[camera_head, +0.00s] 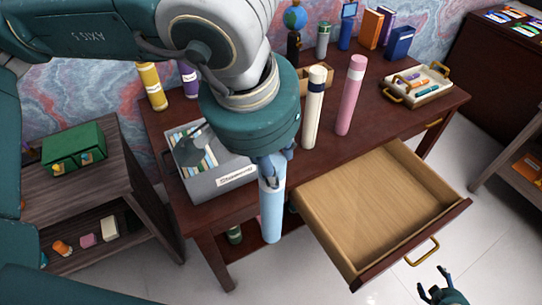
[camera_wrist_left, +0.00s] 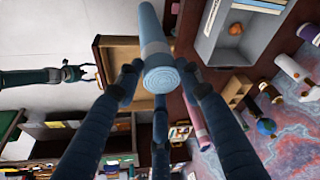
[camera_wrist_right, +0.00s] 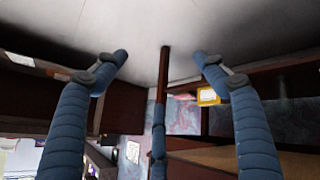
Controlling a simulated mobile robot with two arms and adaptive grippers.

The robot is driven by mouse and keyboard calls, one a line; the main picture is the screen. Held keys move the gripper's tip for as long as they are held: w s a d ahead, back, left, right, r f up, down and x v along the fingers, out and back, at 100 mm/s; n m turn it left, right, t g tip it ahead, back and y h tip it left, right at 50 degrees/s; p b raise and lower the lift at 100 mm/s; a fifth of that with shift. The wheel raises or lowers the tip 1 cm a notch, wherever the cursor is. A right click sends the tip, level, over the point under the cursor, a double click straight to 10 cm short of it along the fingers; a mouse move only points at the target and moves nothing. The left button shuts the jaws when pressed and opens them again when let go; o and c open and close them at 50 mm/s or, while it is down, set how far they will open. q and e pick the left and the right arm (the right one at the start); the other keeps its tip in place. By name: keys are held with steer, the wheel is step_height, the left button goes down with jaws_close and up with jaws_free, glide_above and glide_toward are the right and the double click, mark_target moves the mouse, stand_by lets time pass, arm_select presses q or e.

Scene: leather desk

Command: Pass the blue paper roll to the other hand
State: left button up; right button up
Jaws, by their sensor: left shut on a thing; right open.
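The blue paper roll (camera_head: 271,212) hangs upright in front of the desk, left of the open drawer. My left gripper (camera_head: 275,165) is shut on its upper part. In the left wrist view the blue paper roll (camera_wrist_left: 152,28) sits between the fingers of my left gripper (camera_wrist_left: 158,80), its round spiral end facing the camera. My right gripper (camera_head: 441,288) is low at the bottom right, in front of the drawer and apart from the roll. In the right wrist view my right gripper (camera_wrist_right: 160,65) has its fingers spread with nothing between them.
The open, empty drawer (camera_head: 385,200) juts out between my two grippers. A cream roll (camera_head: 313,110) and a pink roll (camera_head: 350,95) stand on the desk (camera_head: 385,125). A grey bin (camera_head: 215,180) is behind my left gripper. Floor is free around my right gripper.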

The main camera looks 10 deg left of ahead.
steer(key=s+a+f+g+y, duration=0.1)
steer(key=s+a+f+g, duration=0.1)
steer(key=s+a+f, duration=0.3)
steer(key=s+a+f+m+g, duration=0.1)
steer(key=s+a+f, duration=0.4)
steer(key=s+a, duration=0.8)
steer(key=s+a+f+g+y, duration=0.1)
steer(key=s+a+f+g, duration=0.3)
steer(key=s+a, duration=0.5)
steer(key=s+f, duration=0.1)
steer(key=s, duration=0.5)
steer(key=shift+a+f+y, duration=0.3)
steer(key=shift+a+f, duration=0.1)
steer(key=shift+s, duration=0.1)
